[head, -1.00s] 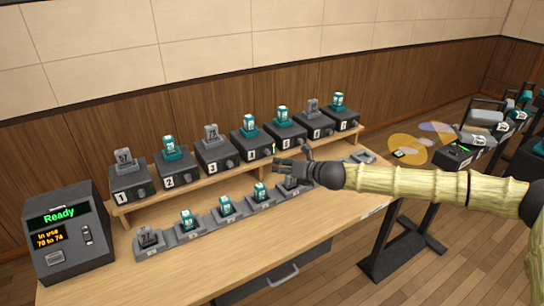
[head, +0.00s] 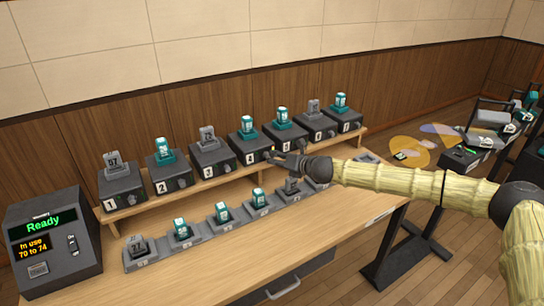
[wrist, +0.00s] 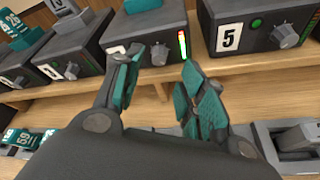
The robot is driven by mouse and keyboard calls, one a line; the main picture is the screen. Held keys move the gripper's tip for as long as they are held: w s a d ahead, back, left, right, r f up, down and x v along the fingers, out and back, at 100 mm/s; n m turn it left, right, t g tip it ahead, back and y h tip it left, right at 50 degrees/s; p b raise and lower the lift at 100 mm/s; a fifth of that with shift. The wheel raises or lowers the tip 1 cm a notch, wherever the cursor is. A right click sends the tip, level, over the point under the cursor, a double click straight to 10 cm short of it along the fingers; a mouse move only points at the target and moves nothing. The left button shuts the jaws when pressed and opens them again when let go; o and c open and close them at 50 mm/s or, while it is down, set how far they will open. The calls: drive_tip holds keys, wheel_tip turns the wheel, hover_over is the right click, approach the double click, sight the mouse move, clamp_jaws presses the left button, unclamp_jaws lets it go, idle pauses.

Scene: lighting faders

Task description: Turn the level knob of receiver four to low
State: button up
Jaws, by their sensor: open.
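Receiver four (head: 247,145) is a dark box on the raised shelf, with a teal pack standing on top. In the wrist view receiver four (wrist: 150,28) is straight ahead; its number plate is mostly hidden behind my left finger. Its grey level knob (wrist: 160,53) shows between my fingertips, with a lit green, yellow and red meter (wrist: 182,44) to its right. My gripper (wrist: 163,68) is open and empty, its fingers just short of the knob and spread to either side of it. In the head view my gripper (head: 274,156) is at the front right of receiver four.
Receiver five (wrist: 255,28) stands close on the right, receiver three (head: 210,157) on the left. The shelf edge (wrist: 235,70) runs just below the receivers. A row of docks with packs (head: 221,212) lies below on the bench. A "Ready" console (head: 52,248) stands at far left.

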sight(267, 156)
drive_tip(key=shift+p+x, duration=0.5)
drive_tip(key=shift+x, duration=1.85)
drive_tip(key=shift+c, duration=0.5)
drive_tip(key=shift+f, duration=0.1)
clamp_jaws()
